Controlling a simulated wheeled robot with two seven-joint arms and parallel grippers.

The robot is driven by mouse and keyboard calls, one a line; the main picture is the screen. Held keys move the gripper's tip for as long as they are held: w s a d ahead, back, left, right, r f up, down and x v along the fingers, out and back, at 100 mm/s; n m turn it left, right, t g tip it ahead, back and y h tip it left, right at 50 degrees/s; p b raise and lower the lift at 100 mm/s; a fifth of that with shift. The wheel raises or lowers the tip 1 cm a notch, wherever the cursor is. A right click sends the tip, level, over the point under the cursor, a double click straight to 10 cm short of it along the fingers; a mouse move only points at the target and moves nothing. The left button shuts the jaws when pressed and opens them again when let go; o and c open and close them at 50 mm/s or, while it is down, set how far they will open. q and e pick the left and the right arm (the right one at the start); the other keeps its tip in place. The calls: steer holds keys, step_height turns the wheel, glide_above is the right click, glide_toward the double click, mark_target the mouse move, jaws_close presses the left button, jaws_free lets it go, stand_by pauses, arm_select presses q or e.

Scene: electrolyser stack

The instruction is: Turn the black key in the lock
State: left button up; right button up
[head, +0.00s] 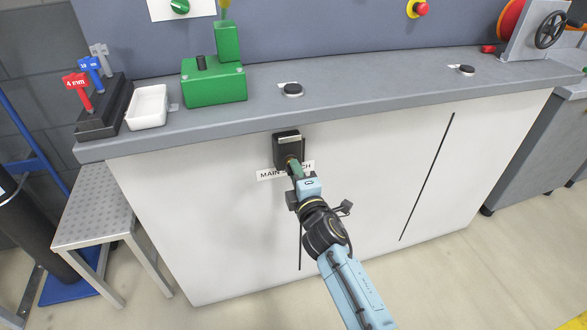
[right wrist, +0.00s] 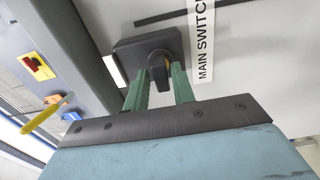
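The black lock plate (head: 286,143) sits on the white cabinet front just under the worktop edge, and it also shows in the right wrist view (right wrist: 130,55). The black key (right wrist: 158,72) stands out from the plate in the right wrist view; in the head view my gripper mostly hides it. My right gripper (head: 292,163) is at the lock. Its green fingers (right wrist: 160,82) stand apart, one on each side of the key, with what looks like a small gap. I cannot tell whether either finger touches it. My left gripper is out of view.
A "MAIN SWITCH" label (head: 270,174) is beside the lock, partly behind my gripper. The worktop (head: 380,83) overhangs just above, carrying a green box (head: 214,88), a white tray (head: 148,106) and a tool rack (head: 104,120). A metal step stool (head: 98,205) stands at left.

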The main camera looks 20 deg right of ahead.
steer(key=shift+o, duration=1.2)
steer(key=shift+s, duration=0.15)
steer(key=s+p, duration=0.2)
steer(key=s, duration=1.1)
steer(key=shift+d, duration=0.25)
steer(key=shift+s, duration=0.1)
